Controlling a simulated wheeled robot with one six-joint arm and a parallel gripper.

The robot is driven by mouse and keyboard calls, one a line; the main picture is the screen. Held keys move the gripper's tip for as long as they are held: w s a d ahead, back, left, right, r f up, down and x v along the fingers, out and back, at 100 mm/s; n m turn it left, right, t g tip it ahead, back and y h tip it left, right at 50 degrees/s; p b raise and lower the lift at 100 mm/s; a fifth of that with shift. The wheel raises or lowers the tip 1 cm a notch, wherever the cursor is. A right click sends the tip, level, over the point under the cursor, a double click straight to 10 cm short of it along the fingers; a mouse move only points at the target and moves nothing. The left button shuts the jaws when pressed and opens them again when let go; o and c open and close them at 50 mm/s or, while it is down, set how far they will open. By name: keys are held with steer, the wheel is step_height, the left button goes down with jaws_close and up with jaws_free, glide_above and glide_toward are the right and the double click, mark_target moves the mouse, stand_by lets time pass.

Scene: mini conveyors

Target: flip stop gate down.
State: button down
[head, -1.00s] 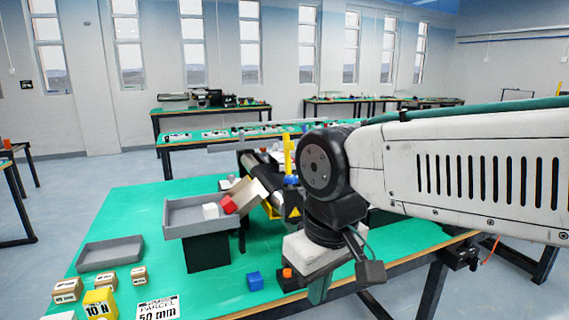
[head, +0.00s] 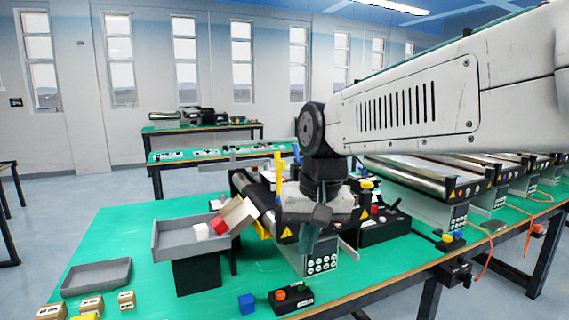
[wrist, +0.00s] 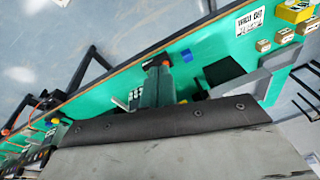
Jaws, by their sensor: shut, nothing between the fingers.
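A yellow upright bar (head: 278,168), which looks like the stop gate, stands raised at the far side of the near mini conveyor (head: 242,184). My gripper (head: 309,238) points down with its fingers shut and empty. It hangs in front of the conveyor's control end, to the right of the bar and apart from it in the picture. My arm and gripper hide part of the conveyor. In the wrist view my gripper (wrist: 154,88) shows over the bench edge, and the yellow bar is not visible there.
A grey tray (head: 168,252) on a black stand holds a white and a red cube (head: 219,225) beside a tilted cardboard-coloured flap. A blue cube (head: 247,303) and a button box (head: 291,297) sit at the front edge. More conveyors (head: 440,180) stand to the right.

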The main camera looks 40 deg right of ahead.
steer(key=w+d+r+m+t+h, duration=0.2)
steer(key=w+d+r+m+t, duration=0.3)
steer(key=w+d+r+m, duration=0.7)
step_height(320, 180, up, 3)
steer(key=w+m, duration=0.2)
steer(key=m, duration=0.1)
steer(key=shift+w+r+t, duration=0.2)
steer(key=shift+w+t, duration=0.15)
steer(key=shift+t, duration=0.05)
steer(key=shift+d, duration=0.1)
glide_toward(283, 168)
step_height(283, 168, down, 3)
steer(key=w, duration=0.1)
steer(key=w+f, duration=0.1)
steer(key=w+d, duration=0.1)
steer(key=w, duration=0.1)
steer(key=shift+f, duration=0.2)
